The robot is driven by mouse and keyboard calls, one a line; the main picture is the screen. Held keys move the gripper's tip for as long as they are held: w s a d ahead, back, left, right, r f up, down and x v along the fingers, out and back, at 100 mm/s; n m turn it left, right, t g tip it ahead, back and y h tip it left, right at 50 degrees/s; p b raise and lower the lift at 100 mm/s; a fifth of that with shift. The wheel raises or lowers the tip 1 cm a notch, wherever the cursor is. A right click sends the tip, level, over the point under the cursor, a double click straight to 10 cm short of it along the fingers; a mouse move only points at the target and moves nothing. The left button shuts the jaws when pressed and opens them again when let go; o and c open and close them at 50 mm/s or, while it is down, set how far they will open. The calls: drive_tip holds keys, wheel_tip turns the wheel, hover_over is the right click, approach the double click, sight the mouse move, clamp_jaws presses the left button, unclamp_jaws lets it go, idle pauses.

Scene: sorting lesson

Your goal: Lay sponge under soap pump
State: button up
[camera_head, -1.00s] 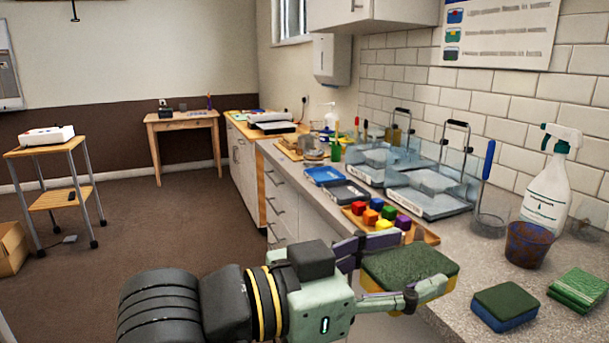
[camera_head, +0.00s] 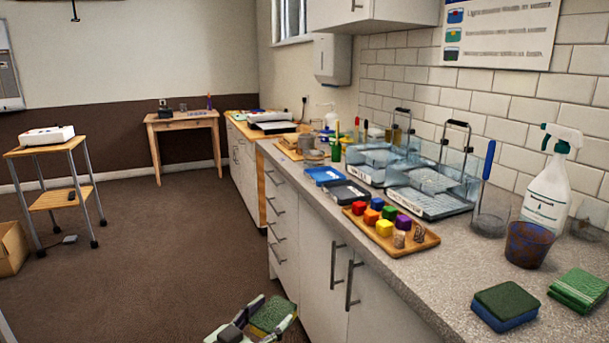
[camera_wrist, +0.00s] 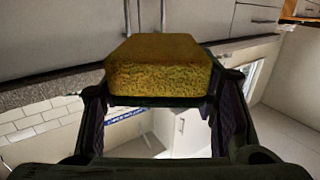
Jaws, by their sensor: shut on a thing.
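My gripper (camera_head: 268,316) is low at the bottom edge of the head view, in front of the counter's cabinets. It is shut on a sponge with a green top (camera_head: 274,312); the sponge's yellow body (camera_wrist: 158,78) shows between the two fingers in the wrist view. A white pump bottle (camera_head: 330,117), which looks like the soap pump, stands far back along the counter. Its base is partly hidden by nearer things, so I cannot tell what lies under it.
A blue sponge with a green top (camera_head: 504,306) and a green cloth stack (camera_head: 579,290) lie at the front right. A wooden tray of coloured blocks (camera_head: 400,243), clear bins (camera_head: 432,195) and a spray bottle (camera_head: 546,190) crowd the counter (camera_head: 440,275). The floor at left is open.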

drive_tip(key=s+d+f+n+t+y+b, duration=0.1)
drive_tip(key=d+f+n+y+b, duration=0.3)
drive_tip(key=f, duration=1)
drive_tip(key=d+f+n+t+y+b, duration=0.1)
drive_tip(key=d+f+y+b, duration=0.35)
drive_tip(key=f, duration=1.05)
drive_tip(key=s+d+f+n+t+y+b, duration=0.15)
drive_tip(key=d+f, duration=0.45)
drive_tip(key=f, duration=0.8)
drive_tip(key=w+a+r+n+g+y, duration=0.1)
drive_tip(key=w+a+r+n+y, duration=0.2)
drive_tip(key=a+r, duration=0.4)
wheel_tip(320, 180, up, 2)
drive_tip(key=shift+r+n+y, duration=0.1)
drive_tip(key=shift+n+y, duration=0.25)
drive_tip(key=shift+y, duration=0.55)
